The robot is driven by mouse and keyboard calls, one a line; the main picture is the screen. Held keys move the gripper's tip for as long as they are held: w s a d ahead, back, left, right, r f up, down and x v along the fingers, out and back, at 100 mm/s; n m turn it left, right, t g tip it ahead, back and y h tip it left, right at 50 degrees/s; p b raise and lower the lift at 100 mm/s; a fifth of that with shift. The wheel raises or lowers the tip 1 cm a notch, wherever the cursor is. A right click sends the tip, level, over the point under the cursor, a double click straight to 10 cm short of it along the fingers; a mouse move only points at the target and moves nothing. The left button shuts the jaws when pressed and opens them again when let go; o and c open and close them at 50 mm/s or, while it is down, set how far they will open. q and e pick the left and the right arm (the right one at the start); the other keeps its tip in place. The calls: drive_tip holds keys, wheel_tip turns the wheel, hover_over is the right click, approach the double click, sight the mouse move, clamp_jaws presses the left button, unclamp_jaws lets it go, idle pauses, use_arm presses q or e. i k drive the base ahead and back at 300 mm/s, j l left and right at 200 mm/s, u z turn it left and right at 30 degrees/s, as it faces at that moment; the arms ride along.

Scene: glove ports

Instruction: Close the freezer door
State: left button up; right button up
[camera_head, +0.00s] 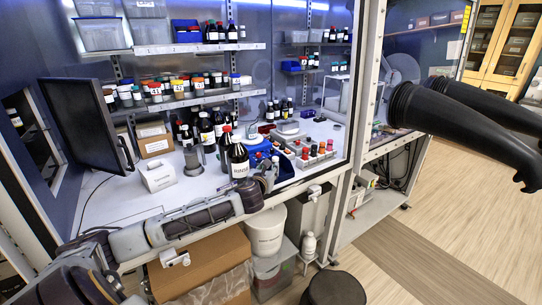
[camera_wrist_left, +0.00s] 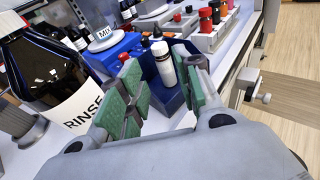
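My left gripper (camera_head: 268,172) is over the front edge of the bench, near the RINSE bottle (camera_head: 238,158). In the left wrist view its green-padded fingers (camera_wrist_left: 160,92) are spread apart. My right gripper is not in view.
Bottles and a vial rack (camera_head: 315,157) crowd the bench near the gripper. Black gloves (camera_head: 465,115) stick out at the right. Boxes and bins (camera_head: 265,232) stand below; the wooden floor (camera_head: 440,235) at right is clear.

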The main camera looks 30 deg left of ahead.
sight(78, 107)
drive_tip(key=u, duration=0.2)
drive_tip(key=j+u, duration=0.1)
drive_tip(key=u, duration=0.25)
drive_tip(key=i+u, duration=0.15)
drive_tip(key=u, duration=0.15)
drive_tip(key=i+j+u, duration=0.1)
drive_tip(key=u, duration=0.25)
